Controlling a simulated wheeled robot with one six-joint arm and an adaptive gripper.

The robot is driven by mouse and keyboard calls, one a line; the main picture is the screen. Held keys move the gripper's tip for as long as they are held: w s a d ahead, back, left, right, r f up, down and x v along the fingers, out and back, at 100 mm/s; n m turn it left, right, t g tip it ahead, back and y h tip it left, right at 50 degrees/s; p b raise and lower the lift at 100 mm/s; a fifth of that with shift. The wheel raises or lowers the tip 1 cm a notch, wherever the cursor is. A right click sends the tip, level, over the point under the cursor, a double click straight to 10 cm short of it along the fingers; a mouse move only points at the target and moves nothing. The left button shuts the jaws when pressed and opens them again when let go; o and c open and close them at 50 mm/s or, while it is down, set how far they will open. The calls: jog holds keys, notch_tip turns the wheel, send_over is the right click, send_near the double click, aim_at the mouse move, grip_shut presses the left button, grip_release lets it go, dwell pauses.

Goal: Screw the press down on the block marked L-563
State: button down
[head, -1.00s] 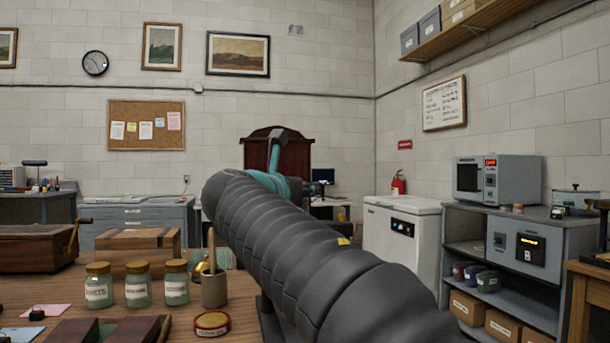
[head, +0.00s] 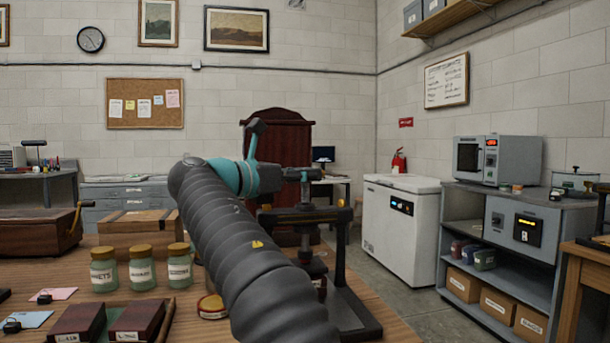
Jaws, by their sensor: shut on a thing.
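The press (head: 341,255) is a dark frame with a crossbeam, side posts and a flat base, on the right end of the wooden table. Its upright screw passes through the crossbeam. My gripper (head: 304,176) is at the top of this screw, small and seen from behind; it appears shut on the screw's top handle. A dark reddish block (head: 318,283) with a pale label sits under the screw, partly hidden by my arm; its marking is unreadable. I cannot tell whether the screw's foot touches it. Two dark red labelled blocks (head: 78,323) (head: 137,320) lie at the front left.
Several labelled jars (head: 141,268) and a wooden box (head: 139,233) stand left of my arm. A round tin (head: 212,306) is partly behind my arm. A white chest freezer (head: 400,230) and grey shelving (head: 520,245) stand right, with clear floor before them.

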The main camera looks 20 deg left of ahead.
dwell(0.5)
jog(key=c, duration=1)
grip_release()
jog(key=v, duration=1.2)
